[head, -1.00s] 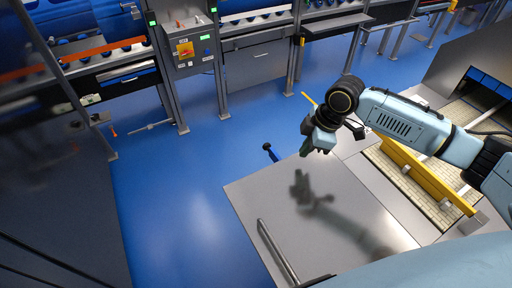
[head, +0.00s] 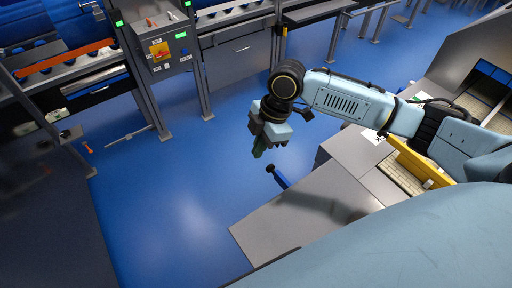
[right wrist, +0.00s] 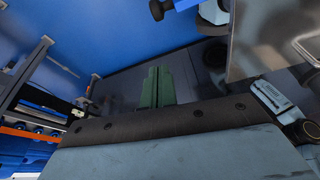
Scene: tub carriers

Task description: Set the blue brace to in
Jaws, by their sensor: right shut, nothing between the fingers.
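The blue brace (head: 280,180) is a short blue bar with a black knob at its far end. It sticks out past the far edge of a grey metal panel, over the blue floor. In the right wrist view the brace (right wrist: 184,4) shows only in part at the top edge, with its black knob. My right gripper (head: 259,152) is left of and a little above the brace in the head view, apart from it. Its green fingers (right wrist: 157,88) are shut and empty. My left gripper is not in view.
The grey panel (head: 300,215) lies below and right of my right gripper. A yellow bar (head: 420,162) stands beyond it on the right. A control box (head: 160,50) and conveyor frames line the back. The blue floor (head: 185,190) between is clear.

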